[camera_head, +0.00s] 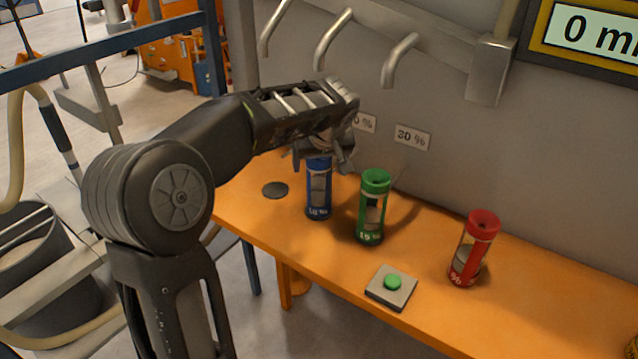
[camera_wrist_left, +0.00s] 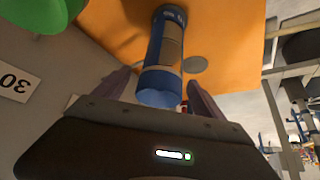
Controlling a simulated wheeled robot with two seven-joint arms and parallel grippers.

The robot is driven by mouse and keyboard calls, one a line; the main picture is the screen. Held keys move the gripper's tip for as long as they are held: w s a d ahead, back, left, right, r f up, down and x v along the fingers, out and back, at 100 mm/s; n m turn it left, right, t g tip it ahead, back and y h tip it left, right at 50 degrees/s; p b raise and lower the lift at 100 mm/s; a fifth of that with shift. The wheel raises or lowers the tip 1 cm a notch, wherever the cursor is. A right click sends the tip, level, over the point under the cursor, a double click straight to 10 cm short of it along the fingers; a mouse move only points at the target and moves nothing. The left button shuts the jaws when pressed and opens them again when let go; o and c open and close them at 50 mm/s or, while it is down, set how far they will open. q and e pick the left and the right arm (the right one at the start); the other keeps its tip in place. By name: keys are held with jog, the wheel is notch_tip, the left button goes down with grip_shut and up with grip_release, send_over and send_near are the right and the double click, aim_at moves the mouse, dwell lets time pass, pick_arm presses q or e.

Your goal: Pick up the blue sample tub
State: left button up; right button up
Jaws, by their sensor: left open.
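The blue sample tub (camera_head: 318,196) stands upright on the orange bench (camera_head: 420,215), left of the other tubs. My left gripper (camera_head: 322,160) is over its top, and the arm and gripper hide the tub's upper end in the head view. In the left wrist view the blue tub (camera_wrist_left: 161,62) lies between the two open fingers of my left gripper (camera_wrist_left: 158,92), with a gap visible on each side. The fingers are at the height of the tub's top end. My right gripper is not in view.
A green tub (camera_head: 373,207) stands close to the right of the blue one. A red tub (camera_head: 473,249) is farther right. A green button (camera_head: 393,282) on a grey plate sits near the front edge. Metal hooks (camera_head: 333,38) stick out from the wall behind.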

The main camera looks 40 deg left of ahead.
pick_arm(q)
grip_shut()
dwell(0.8)
